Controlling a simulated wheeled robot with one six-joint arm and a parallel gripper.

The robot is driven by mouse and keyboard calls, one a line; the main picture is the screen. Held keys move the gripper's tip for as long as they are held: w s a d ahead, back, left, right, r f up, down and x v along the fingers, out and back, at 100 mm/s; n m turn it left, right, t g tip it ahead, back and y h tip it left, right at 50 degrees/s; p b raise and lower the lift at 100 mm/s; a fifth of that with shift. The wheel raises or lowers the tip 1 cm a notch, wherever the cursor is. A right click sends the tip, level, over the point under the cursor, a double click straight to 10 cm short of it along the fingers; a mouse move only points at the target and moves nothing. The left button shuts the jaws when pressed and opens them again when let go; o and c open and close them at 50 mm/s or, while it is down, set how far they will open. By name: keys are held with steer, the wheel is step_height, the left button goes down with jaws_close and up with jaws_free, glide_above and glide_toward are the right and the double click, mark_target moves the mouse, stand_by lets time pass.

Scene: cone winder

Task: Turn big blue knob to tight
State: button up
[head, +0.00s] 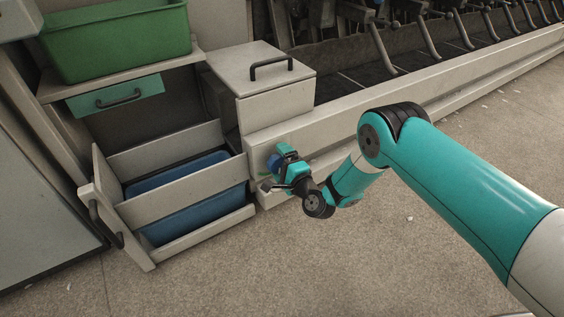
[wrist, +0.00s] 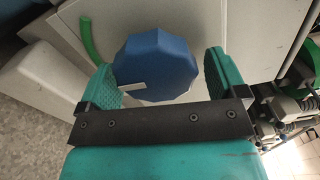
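The big blue knob (wrist: 156,62) is a faceted disc on a pale panel, and a white pointer (wrist: 128,88) sticks out at its lower left. A green curved mark (wrist: 88,38) lies on the panel at the knob's upper left, apart from the pointer. My gripper (wrist: 160,66) is open, with one teal finger at each side of the knob. The left finger overlaps the knob's edge in the picture, and a narrow gap shows at the right finger. In the head view the knob (head: 274,162) is partly hidden behind my gripper (head: 281,163).
An open drawer with a blue bin (head: 185,195) stands left of the knob. A lidded box (head: 265,80) with a black handle sits above it. A green tub (head: 115,38) is on the upper left shelf. The machine's long rail (head: 450,85) runs right. The floor in front is clear.

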steer(key=shift+a, duration=0.1)
steer(key=shift+s, duration=0.1)
steer(key=shift+s+d+p, duration=0.2)
steer(key=shift+s+p, duration=0.2)
steer(key=shift+s, duration=0.05)
steer(key=p+v, duration=1.6)
steer(key=p, duration=0.5)
steer(key=shift+d, duration=0.2)
